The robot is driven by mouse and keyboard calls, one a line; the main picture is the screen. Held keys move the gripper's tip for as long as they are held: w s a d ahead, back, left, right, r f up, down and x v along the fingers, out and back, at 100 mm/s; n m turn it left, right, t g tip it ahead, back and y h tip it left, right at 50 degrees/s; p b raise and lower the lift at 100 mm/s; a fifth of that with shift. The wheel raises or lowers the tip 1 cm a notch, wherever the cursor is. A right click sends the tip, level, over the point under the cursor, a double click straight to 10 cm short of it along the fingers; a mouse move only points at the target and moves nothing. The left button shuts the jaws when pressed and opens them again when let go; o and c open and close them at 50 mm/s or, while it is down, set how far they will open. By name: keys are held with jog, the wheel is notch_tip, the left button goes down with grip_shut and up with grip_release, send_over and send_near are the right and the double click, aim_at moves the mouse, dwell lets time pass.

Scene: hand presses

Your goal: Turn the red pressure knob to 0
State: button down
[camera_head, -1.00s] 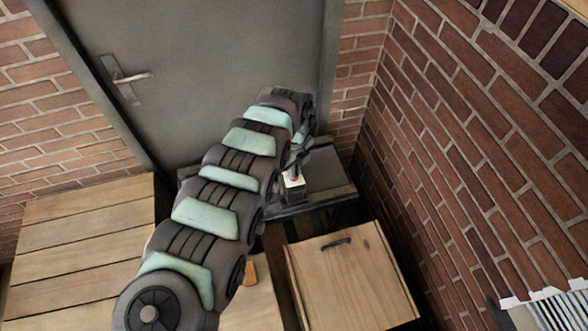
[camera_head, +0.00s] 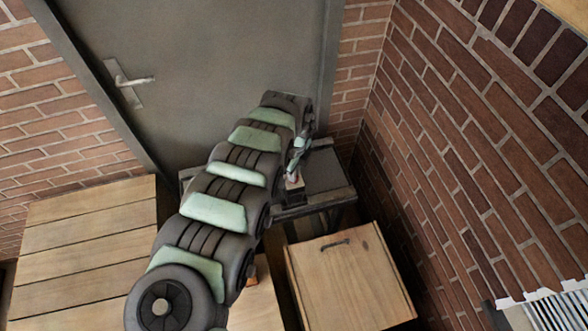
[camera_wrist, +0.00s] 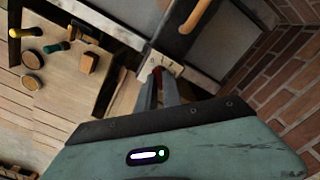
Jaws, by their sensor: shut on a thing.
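The red pressure knob (camera_wrist: 152,75) shows in the wrist view as a small red patch at a pale press part (camera_wrist: 158,64). My gripper (camera_wrist: 157,82) reaches up to it from below, and its two narrow fingers are shut on the knob. The fingers hide most of the knob, so its setting cannot be read. In the head view my gripper (camera_head: 299,158) is beside the small pale-and-red device (camera_head: 294,182) on the dark bench (camera_head: 328,177). My arm covers part of that bench.
A wooden cabinet (camera_head: 350,285) with a dark handle stands in front of the bench. The brick wall (camera_head: 470,180) is close on the right, and a grey door (camera_head: 210,70) is behind. A plank table (camera_head: 85,240) lies left. Round items and a yellow-handled tool (camera_wrist: 20,33) show in the wrist view.

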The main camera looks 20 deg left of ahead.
jog(key=n+p, duration=0.2)
jog(key=n, duration=0.3)
jog(key=shift+r+n+p, duration=0.1)
jog(key=shift+n+p, duration=0.2)
jog(key=shift+p, duration=0.1)
jog(key=n+p, duration=0.1)
jog(key=n, duration=0.4)
jog(key=shift+w, duration=0.1)
jog(key=n, duration=0.5)
jog(key=shift+n, duration=0.4)
jog(key=n, duration=0.4)
jog(key=shift+n, duration=0.3)
jog(key=shift+a, duration=0.1)
jog(key=c, duration=1.5)
grip_release()
